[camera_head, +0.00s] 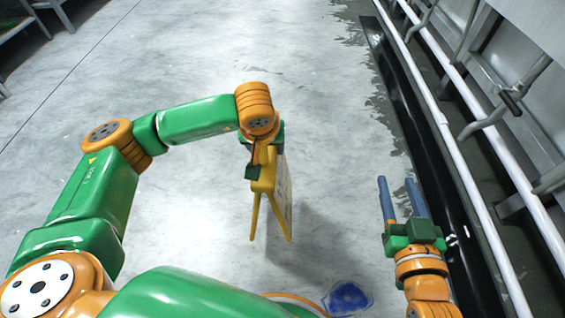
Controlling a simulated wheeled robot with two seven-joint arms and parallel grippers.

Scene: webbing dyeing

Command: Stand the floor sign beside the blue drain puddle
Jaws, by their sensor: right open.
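The yellow floor sign (271,205) is near the middle of the head view, upright, with its two legs spread and pointing down. My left gripper (262,168) is at the top of the sign and appears shut on it; its fingers are partly hidden. I cannot tell for sure whether the legs touch the floor. The blue drain puddle (348,298) lies on the floor at the bottom, to the right of and nearer than the sign. My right gripper (403,197) is open and empty, with its two blue-grey fingers apart, to the right of the sign.
White pipe rails (448,130) and a dark drain channel (405,105) run along the right side beside metal machinery (530,85). A wet patch edges the channel. The grey concrete floor (200,55) is clear in the middle. Metal racks stand at the top left.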

